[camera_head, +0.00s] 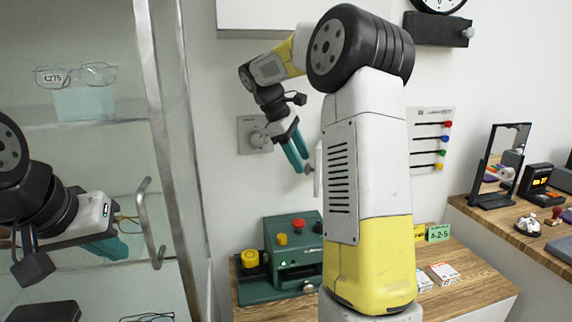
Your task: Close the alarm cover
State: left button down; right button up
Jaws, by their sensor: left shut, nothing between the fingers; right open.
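I cannot pick out an alarm cover with certainty; my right arm hides part of the wall and bench. A narrow pale upright piece (317,170) shows on the wall just right of my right gripper's fingertips, mostly hidden by the arm; I cannot tell what it is. My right gripper (303,163) is open and empty, its teal fingers pointing down close to that piece; contact is unclear. My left gripper (118,249) is shut and empty at the left, in front of the glass cabinet's shelves.
A grey wall plate with a knob (256,138) is left of the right gripper. A green machine with red and yellow knobs (275,235) stands on the wooden bench (470,285) below. The glass cabinet's handle (146,225) is at left. A mirror (500,165) stands on the right counter.

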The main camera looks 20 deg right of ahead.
jog(key=shift+x, duration=1.15)
grip_shut()
dwell(0.6)
